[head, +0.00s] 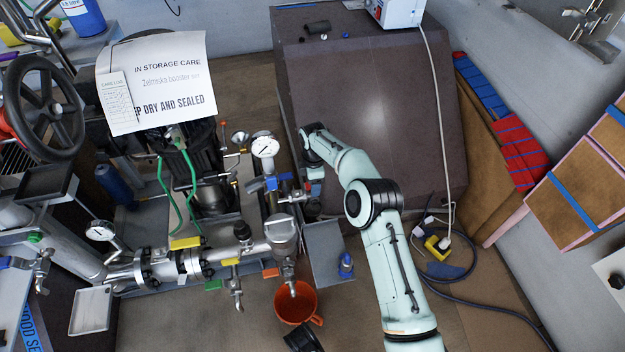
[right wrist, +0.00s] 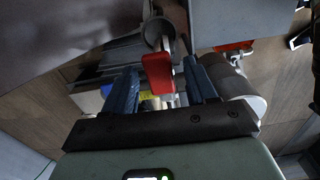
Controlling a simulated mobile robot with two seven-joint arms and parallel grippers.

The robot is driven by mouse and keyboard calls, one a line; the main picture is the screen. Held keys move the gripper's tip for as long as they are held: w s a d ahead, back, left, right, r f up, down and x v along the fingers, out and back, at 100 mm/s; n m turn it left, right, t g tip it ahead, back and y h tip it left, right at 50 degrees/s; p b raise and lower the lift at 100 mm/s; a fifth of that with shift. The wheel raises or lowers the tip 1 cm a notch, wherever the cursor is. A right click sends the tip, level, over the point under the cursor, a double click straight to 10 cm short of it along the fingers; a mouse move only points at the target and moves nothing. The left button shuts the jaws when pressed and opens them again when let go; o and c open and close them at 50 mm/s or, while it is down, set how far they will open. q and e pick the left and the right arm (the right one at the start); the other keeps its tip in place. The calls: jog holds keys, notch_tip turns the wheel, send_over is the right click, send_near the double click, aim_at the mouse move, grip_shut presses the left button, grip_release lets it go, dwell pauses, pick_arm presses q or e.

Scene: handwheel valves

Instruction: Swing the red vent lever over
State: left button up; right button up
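The red vent lever (right wrist: 158,73) shows in the right wrist view as a flat red handle below a grey round fitting. It lies in line with the gap between the two blue fingers of my right gripper (right wrist: 162,78). The fingers are apart, with space on both sides of the lever; I cannot tell how deep it sits between them. In the head view my right gripper (head: 313,178) points down beside the valve pipework, partly hidden by its own wrist. The lever is not clearly visible there. My left gripper is not in view.
A pressure gauge (head: 265,147) and blue handles (head: 271,183) stand close left of my right gripper. A large brown box (head: 370,100) is behind my arm. An orange bucket (head: 296,303) stands below the pipe outlet. A black handwheel (head: 42,107) is at far left.

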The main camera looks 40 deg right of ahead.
jog(key=shift+r+p, duration=0.9)
jog(key=shift+r, duration=2.1)
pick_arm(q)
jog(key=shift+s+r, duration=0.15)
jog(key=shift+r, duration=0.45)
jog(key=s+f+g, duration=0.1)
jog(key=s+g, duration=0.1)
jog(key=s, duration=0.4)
pick_arm(e)
jog(key=shift+r, duration=0.15)
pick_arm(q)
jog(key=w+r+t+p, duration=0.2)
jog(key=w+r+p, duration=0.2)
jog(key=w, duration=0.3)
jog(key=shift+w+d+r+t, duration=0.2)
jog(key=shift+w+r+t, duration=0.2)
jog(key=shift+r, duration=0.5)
pick_arm(e)
notch_tip(320, 180, up, 13)
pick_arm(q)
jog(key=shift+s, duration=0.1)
pick_arm(e)
jog(key=shift+s, duration=0.1)
